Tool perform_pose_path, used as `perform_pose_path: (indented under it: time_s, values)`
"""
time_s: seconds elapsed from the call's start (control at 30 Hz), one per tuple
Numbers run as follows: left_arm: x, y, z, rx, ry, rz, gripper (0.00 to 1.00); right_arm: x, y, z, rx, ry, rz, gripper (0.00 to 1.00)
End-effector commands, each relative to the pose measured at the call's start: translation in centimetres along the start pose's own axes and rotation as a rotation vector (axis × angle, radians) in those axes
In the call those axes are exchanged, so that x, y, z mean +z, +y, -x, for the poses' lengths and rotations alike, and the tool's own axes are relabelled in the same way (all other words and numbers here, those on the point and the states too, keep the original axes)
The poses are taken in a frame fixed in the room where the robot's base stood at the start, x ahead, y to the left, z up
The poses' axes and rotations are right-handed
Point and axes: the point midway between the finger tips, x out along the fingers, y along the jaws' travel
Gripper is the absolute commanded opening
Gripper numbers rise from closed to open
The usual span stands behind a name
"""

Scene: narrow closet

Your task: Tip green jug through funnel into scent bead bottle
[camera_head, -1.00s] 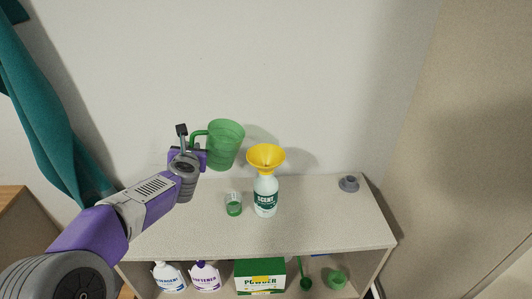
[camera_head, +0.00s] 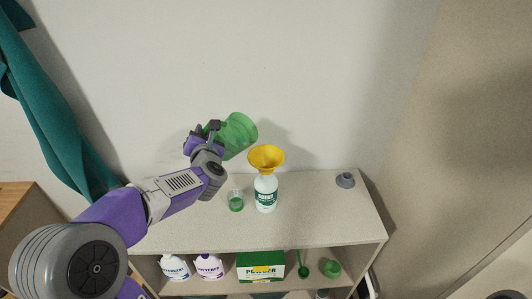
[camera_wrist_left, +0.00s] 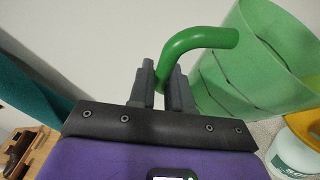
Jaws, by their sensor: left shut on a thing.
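The translucent green jug (camera_head: 240,133) is held in the air above the shelf top, tilted to the right toward the funnel. My left gripper (camera_head: 211,128) is shut on its handle; the left wrist view shows the fingers (camera_wrist_left: 163,85) around the green handle (camera_wrist_left: 200,40) and the jug body (camera_wrist_left: 262,60) beyond. The yellow funnel (camera_head: 266,156) sits in the mouth of the white scent bead bottle (camera_head: 265,195), which stands upright on the shelf top. The jug is above and left of the funnel, apart from it. Its contents cannot be made out. My right gripper is out of view.
A small clear cup with green contents (camera_head: 236,203) stands left of the bottle. A grey cap-like piece (camera_head: 345,180) lies at the right of the shelf top (camera_head: 320,215). Bottles, a green powder box (camera_head: 260,264) and green items fill the lower shelf. Teal cloth (camera_head: 50,110) hangs left.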

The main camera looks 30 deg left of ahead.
Motion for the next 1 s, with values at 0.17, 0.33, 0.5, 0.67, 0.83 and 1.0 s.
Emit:
perform_pose_path:
  time_s: [0.17, 0.33, 0.5, 0.67, 0.83, 1.0]
  values:
    - [0.6, 0.2, 0.1, 0.009, -0.009, -0.021, 0.00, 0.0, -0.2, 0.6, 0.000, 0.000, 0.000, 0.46]
    - [1.0, 0.3, 0.2, 0.019, -0.017, -0.041, 0.00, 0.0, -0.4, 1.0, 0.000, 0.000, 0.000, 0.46]
    - [1.4, 0.5, 0.4, 0.028, -0.025, -0.060, 0.00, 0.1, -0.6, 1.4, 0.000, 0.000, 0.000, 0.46]
    - [1.5, 0.4, 0.4, 0.036, -0.032, -0.080, 0.00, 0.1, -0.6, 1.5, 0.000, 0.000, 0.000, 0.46]
    - [1.6, 0.3, 0.5, 0.046, -0.038, -0.100, 0.00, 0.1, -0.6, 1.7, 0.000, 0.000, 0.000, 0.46]
    - [1.8, 0.3, 0.5, 0.054, -0.047, -0.121, 0.00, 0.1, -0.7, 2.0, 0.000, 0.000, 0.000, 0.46]
